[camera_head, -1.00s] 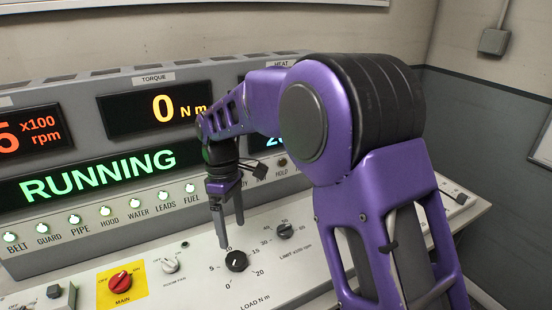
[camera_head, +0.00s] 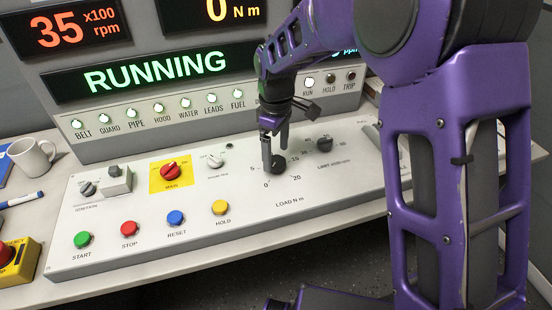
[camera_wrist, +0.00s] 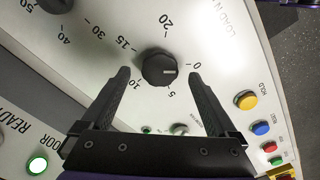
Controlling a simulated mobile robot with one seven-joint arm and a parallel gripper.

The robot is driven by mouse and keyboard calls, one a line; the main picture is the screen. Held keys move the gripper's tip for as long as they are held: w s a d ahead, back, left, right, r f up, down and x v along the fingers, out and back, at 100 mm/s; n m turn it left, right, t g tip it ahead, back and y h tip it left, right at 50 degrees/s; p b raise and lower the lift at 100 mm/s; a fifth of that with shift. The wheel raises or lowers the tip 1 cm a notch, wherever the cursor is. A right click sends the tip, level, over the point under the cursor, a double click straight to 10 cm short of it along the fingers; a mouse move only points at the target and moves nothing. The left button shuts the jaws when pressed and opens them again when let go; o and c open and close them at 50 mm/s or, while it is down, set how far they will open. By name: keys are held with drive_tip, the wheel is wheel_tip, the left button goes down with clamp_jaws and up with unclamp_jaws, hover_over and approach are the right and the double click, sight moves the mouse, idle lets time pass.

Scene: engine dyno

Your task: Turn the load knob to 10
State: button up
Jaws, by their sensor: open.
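The load knob (camera_head: 278,166) is a small black round knob on the sloped white panel, with a printed scale from 0 to 20 around it. In the wrist view the knob (camera_wrist: 159,69) has a pale pointer line aimed at about the 0 mark. My gripper (camera_head: 275,159) is open at the knob in the head view. In the wrist view its two fingers (camera_wrist: 158,78) are spread on either side of the knob, with visible gaps. I cannot tell exactly how far above the panel the tips are. The torque display (camera_head: 219,9) reads 0 N m.
The limit knob (camera_head: 324,145) is to the right of the load knob. A red main switch (camera_head: 170,170) on yellow and a hold button (camera_head: 221,207) are to the left. A white mug (camera_head: 32,156) stands at far left. The display reads RUNNING (camera_head: 155,75).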

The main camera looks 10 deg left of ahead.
drive_tip(key=shift+f, duration=1)
drive_tip(key=c, duration=1.4)
drive_tip(key=shift+o, duration=0.2)
